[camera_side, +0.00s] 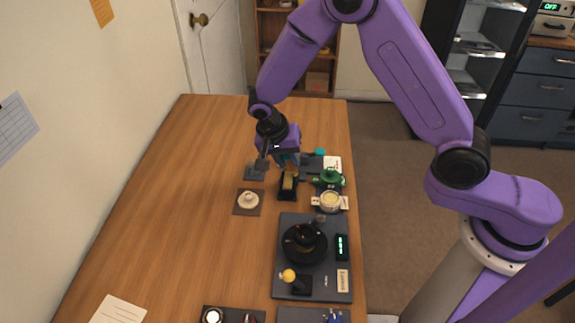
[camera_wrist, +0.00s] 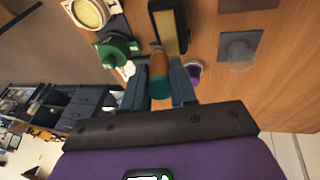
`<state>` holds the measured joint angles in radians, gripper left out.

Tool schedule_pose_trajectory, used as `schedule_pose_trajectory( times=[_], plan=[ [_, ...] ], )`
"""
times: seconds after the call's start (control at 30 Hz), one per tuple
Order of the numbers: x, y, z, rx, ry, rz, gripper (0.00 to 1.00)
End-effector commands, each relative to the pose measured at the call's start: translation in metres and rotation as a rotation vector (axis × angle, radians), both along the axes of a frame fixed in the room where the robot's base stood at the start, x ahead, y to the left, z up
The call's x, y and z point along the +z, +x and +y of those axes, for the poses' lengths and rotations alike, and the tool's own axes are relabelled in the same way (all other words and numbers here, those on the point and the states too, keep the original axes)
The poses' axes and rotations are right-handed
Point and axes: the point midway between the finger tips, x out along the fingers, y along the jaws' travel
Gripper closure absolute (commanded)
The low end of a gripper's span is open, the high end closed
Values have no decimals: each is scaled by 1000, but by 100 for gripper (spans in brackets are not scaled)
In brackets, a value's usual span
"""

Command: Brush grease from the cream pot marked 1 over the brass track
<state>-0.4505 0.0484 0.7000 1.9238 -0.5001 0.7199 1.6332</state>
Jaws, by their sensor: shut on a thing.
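My gripper (camera_wrist: 158,84) is shut on a brush-like handle (camera_wrist: 159,72), orange-brown with a teal end, in the wrist view. In the side view my gripper (camera_side: 286,158) is above the back right of the table, and the handle is mostly hidden. A black holder with a tan-gold insert (camera_side: 288,186) stands just in front of it; it also shows in the wrist view (camera_wrist: 167,28). I cannot tell if the insert is the brass track. A pale pot with cream contents (camera_side: 331,201) stands to the right; it also shows in the wrist view (camera_wrist: 92,12). Its mark is not readable.
A green pot-like thing (camera_side: 328,179) stands behind the cream pot. A grey tray (camera_side: 284,262) carries a black round lens part (camera_side: 304,243) and a yellow-knobbed piece (camera_side: 289,276). A pale round part (camera_side: 249,199) sits on a dark pad. The table's left side is mostly clear.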

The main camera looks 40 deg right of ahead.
Motion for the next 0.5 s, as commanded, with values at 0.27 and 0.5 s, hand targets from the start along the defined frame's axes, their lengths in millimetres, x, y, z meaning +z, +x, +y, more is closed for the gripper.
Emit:
schedule_pose_trajectory(
  times=[0.27, 0.5],
  plan=[
    [25, 6, -7, -2, 0, -1, 100],
    [46, 5, -7, -2, -1, 2, 100]
  ],
)
